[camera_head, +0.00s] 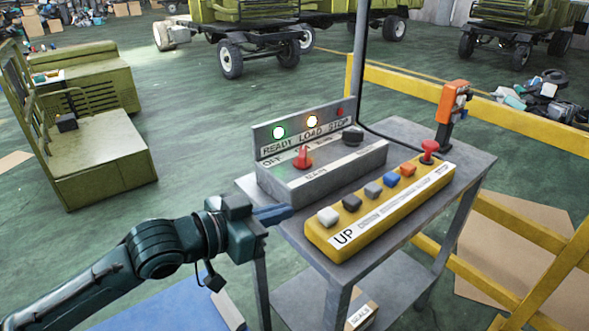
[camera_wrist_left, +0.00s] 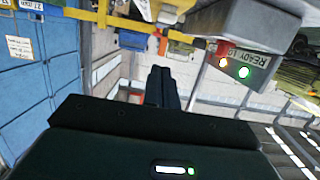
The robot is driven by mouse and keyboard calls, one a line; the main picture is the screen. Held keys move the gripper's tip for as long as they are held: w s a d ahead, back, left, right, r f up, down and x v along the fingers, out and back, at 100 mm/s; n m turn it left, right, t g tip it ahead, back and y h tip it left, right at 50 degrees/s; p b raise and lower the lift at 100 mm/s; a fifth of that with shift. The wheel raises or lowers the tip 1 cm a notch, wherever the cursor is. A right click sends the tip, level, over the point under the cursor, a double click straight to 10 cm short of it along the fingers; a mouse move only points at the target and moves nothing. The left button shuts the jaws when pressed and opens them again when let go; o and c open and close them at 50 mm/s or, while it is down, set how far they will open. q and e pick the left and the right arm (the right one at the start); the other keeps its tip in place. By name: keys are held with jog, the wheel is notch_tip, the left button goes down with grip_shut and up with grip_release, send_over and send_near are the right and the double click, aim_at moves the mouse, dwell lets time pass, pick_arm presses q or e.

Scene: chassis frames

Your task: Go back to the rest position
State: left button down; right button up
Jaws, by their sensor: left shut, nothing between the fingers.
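My left gripper (camera_head: 275,214) comes in from the left in the head view. It is shut and empty, with its fingertips at the left front side of the grey control box. In the left wrist view its closed fingers (camera_wrist_left: 162,88) point away from the camera. The grey control box (camera_head: 325,172) carries a red knob (camera_head: 303,158), a dark knob and a back panel marked READY, LOAD, STOP. The green and amber lamps are lit and the red one looks dim. The yellow button box (camera_head: 375,218) lies in front of it. My right gripper is not in view.
Both boxes stand on a grey metal cart (camera_head: 470,160). An orange tool (camera_head: 453,103) stands at its back right corner. A yellow rail (camera_head: 400,83) runs behind and right of the cart. A green seat-like unit (camera_head: 95,160) stands left. Open green floor (camera_head: 215,130) lies between.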

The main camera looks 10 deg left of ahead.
pick_arm(q)
jog(key=s+a+f+n+y+p, duration=0.1)
jog(key=s+a+f+n+y, duration=0.1)
jog(key=s+f, duration=0.3)
jog(key=s+a+f+n+y+p, duration=0.1)
jog(key=s+f, duration=0.4)
jog(key=f, duration=0.7)
jog(key=s+a+f+n+y+p, duration=0.1)
jog(key=s+a+f+n+y, duration=0.1)
jog(key=s+f, duration=0.4)
notch_tip(320, 180, down, 2)
jog(key=n+y, duration=0.1)
jog(key=y, duration=0.1)
jog(key=shift+a+f+y, duration=0.2)
jog(key=shift+a+y, duration=0.1)
jog(key=shift+a, duration=0.1)
